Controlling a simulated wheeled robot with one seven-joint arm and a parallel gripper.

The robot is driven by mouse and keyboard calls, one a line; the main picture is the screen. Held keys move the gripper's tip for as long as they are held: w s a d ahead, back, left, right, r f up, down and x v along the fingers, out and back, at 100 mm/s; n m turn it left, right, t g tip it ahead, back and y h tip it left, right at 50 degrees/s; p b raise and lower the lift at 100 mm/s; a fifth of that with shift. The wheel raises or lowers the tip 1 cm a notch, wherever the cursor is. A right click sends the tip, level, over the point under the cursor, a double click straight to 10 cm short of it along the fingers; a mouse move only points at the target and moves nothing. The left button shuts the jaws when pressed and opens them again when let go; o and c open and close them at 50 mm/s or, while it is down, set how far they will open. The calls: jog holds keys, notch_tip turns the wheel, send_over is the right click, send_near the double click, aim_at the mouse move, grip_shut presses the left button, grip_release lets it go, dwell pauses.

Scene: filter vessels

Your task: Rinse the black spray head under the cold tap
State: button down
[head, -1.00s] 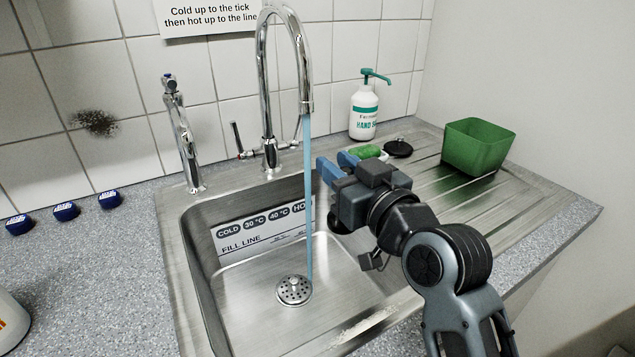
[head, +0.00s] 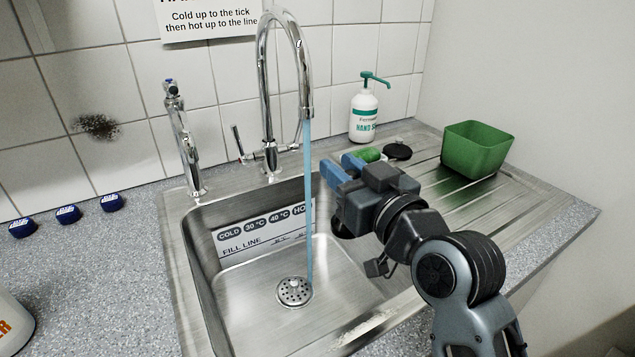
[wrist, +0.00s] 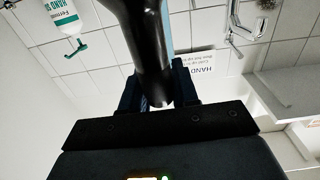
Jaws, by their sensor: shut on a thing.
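My gripper (head: 341,168) is over the right side of the sink, to the right of the running water. Its blue fingers are shut on the black spray head (wrist: 146,55), which fills the space between them in the wrist view. In the head view a dark rounded part shows below the jaws; I cannot tell whether it belongs to the spray head. A blue stream of water (head: 308,200) falls from the tall curved tap (head: 300,60) to the drain (head: 294,291). The stream looks apart from the gripper.
The steel sink (head: 215,305) has a fill-line label on its back wall. On the right stand a soap bottle (head: 364,115), a green tub (head: 478,150), a green item (head: 367,154) and a black disc (head: 397,151). A slim second tap (head: 183,140) stands at left.

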jog(key=shift+s+d+r+p, duration=0.35)
jog(key=shift+s+r+p, duration=0.1)
jog(key=shift+s+r, duration=0.3)
jog(key=shift+s+d+r+p, duration=0.35)
jog(key=shift+s+r+p, duration=0.1)
jog(key=shift+s+r, duration=0.25)
jog(key=shift+s, duration=0.1)
jog(key=shift+f, duration=0.1)
